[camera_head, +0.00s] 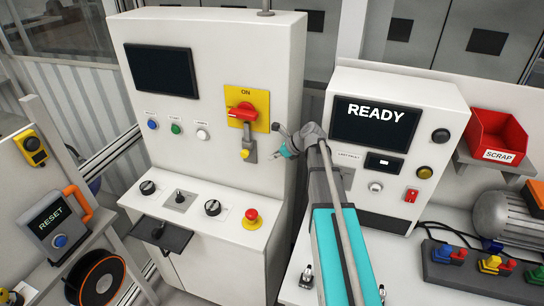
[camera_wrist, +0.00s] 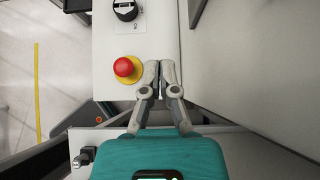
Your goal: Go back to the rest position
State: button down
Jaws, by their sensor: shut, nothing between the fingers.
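In the head view my arm reaches up from the bottom, and my gripper (camera_head: 281,141) is in front of the white control cabinet (camera_head: 215,160), near its right edge. In the wrist view my gripper (camera_wrist: 160,68) is shut, with its fingertips together and nothing between them. Below it in that view's line of sight is the cabinet's ledge with a red emergency button (camera_wrist: 124,67) on a yellow base. I cannot tell the exact gap between the fingers and the ledge.
The yellow panel with a red ON switch (camera_head: 242,109) is left of my gripper. The READY console (camera_head: 376,120) stands to the right, with a red SCRAP bin (camera_head: 494,138) beyond it. A RESET box (camera_head: 58,228) and an orange cable reel (camera_head: 97,279) are at left.

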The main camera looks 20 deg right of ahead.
jog(key=s+a+f+n+g+h+b, duration=0.2)
jog(key=s+a+f+n+h+b, duration=0.2)
jog(key=s+f+n, duration=0.5)
jog(key=s+a+f+n+g+h+b, duration=0.3)
jog(key=s+f+n+b, duration=0.4)
jog(key=s+n, duration=0.7)
jog(key=shift+s+a+f+n+g+h+b, duration=0.35)
jog(key=shift+a+f+n, duration=0.2)
jog(key=shift+f+n, duration=0.5)
jog(key=shift+r, duration=0.1)
